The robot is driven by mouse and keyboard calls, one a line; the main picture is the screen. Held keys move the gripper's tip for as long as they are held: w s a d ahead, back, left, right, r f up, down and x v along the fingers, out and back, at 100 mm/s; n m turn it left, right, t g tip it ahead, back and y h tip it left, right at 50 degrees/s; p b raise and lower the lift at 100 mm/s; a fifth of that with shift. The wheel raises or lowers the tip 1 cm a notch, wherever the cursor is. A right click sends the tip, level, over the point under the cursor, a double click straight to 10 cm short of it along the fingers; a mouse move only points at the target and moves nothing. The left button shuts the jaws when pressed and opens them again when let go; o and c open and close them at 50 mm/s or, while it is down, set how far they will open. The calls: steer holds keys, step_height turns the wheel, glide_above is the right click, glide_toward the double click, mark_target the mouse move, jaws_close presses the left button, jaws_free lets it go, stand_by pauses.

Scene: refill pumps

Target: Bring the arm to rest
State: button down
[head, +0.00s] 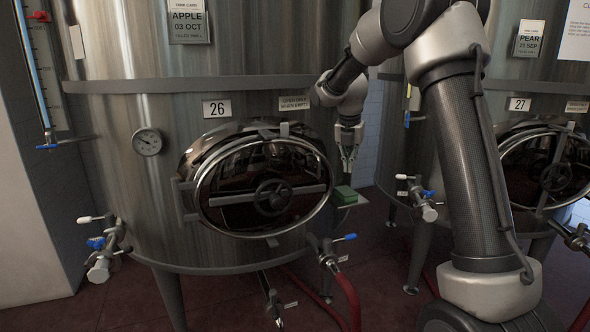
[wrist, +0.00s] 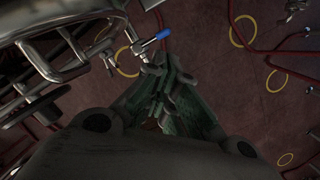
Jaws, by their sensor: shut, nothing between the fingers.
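My gripper (head: 347,172) hangs pointing down in front of tank 26, just right of its oval manway door (head: 262,185). Its fingers are shut with nothing between them. My arm is bent, rising from the lower right and reaching across between the two tanks.
Tank 26 (head: 110,130) carries a dial gauge (head: 147,142), a left tap (head: 103,250) and a blue-handled valve (head: 330,252) with a red hose (head: 350,298). Tank 27 (head: 507,70) stands right, behind my arm. Yellow rings (wrist: 243,31) show in the wrist view. Red floor (head: 385,260) lies open between the tanks.

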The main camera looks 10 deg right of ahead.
steer(key=s+r+m+t, duration=0.1)
steer(key=s+r+m, duration=0.1)
steer(key=s+m, duration=1.2)
steer(key=s+r+m+t+y, duration=0.1)
steer(key=s+r+m, duration=0.2)
steer(key=s+m, duration=1.1)
steer(key=s, duration=1.1)
steer(key=shift+s+a+m+y, duration=0.15)
steer(key=shift+s+m+y, duration=0.15)
steer(key=shift+m, duration=0.1)
